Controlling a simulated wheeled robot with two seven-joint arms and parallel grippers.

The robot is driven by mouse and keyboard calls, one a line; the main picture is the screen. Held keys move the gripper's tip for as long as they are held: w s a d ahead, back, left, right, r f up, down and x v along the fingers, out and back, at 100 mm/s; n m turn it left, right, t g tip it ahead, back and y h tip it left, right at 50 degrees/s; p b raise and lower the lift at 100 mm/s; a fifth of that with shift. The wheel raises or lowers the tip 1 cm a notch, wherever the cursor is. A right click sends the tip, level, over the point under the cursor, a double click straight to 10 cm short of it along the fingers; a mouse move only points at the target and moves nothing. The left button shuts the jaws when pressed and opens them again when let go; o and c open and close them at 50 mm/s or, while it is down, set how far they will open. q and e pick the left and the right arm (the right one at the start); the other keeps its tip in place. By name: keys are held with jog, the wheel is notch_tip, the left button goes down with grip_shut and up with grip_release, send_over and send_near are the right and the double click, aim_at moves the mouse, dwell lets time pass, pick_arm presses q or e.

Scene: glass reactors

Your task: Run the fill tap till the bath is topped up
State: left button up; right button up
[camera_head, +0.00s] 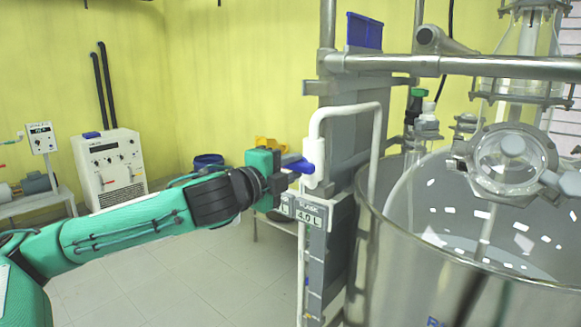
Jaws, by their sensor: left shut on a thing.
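The fill tap has a blue handle (299,165) on a white valve body (313,166), below a white pipe (345,109) that arches over into the bath. My left gripper (284,182), on its green arm, is shut on the blue handle. The fingertips are partly hidden against the tap. A small display (308,217) just under the tap reads 4.0 L. The bath (400,255) is a large shiny round vessel at the right. Its water level is hard to tell among the bright reflections. My right gripper is out of view.
A steel frame with a horizontal bar (450,64) and a glass reactor vessel (508,160) stand over the bath. A white cabinet unit (110,165) stands by the back wall, with a blue drum (208,161) to its right.

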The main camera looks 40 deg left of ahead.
pick_arm(q)
jog(key=o, duration=0.9)
jog(key=shift+c, duration=0.2)
jog(key=s+a+b, duration=0.1)
jog(key=s+b, duration=0.7)
jog(key=s, duration=0.5)
jog(key=shift+s+b, duration=0.4)
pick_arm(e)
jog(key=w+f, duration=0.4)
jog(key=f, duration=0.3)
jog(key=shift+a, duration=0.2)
pick_arm(q)
jog(key=shift+w+f, duration=0.1)
